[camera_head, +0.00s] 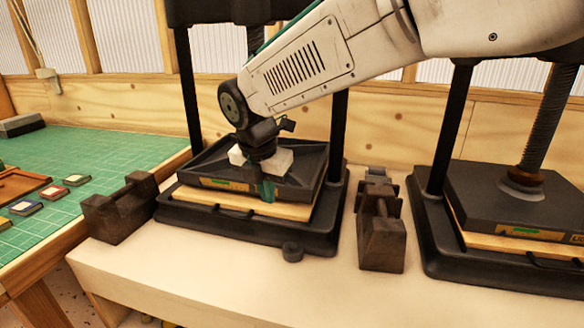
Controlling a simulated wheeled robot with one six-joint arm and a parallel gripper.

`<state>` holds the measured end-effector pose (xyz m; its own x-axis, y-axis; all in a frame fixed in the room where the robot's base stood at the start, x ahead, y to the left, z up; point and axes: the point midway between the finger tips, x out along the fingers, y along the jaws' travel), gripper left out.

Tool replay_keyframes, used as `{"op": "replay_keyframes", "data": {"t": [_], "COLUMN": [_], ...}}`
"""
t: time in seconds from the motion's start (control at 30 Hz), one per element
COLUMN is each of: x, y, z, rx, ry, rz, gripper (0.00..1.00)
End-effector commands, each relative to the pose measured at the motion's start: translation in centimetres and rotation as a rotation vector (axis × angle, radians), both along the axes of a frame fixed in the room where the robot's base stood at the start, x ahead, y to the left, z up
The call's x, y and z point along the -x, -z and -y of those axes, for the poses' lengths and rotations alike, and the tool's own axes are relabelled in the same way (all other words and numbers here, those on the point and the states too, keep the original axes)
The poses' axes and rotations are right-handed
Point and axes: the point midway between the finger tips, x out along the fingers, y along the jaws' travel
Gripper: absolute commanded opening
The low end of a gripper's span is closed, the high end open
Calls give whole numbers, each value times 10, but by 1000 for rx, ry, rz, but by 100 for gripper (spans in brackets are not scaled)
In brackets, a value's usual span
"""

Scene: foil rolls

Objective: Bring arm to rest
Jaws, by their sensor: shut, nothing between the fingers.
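My arm comes in from the upper right and bends down over the left press (180,215). My gripper (267,192) points down in front of the left press's dark upper plate (310,178). Its fingers look closed together with nothing held. I cannot tell whether the fingertips touch the plate or hang just in front of it. The arm and wrist hide part of the press's screw and plate.
A second press (470,265) stands at right. Dark iron weights stand left (120,212) and right (382,240) of the left press. A small black disc (292,252) lies at its front edge. A green mat (70,165) with small coloured blocks covers the left table.

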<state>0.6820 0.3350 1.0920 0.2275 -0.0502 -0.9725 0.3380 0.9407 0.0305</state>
Motion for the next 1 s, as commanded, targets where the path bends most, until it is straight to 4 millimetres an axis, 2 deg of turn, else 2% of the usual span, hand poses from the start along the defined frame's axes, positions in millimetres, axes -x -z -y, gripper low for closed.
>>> {"op": "replay_keyframes", "data": {"t": [0.1, 0.17, 0.27, 0.37, 0.4, 0.5, 0.7, 0.8, 0.9, 1.0], "x": [19, 34, 55, 81, 93, 125, 193, 225, 248, 260], "y": [19, 22, 17, 8, 4, -2, -3, 0, 3, 2], "z": [15, 32, 78, 133, 157, 210, 293, 321, 341, 354], "rx": [-20, -38, -73, -109, -126, -164, -246, -299, -357, -422], "ry": [292, 484, 842, 1227, 1386, 1747, 2336, 2541, 2650, 2707], "rz": [-42, -55, -65, -62, -57, -43, -14, -3, 5, 21], "gripper": [0, 0, 0, 0, 0, 0, 0, 0, 0, 0]}}
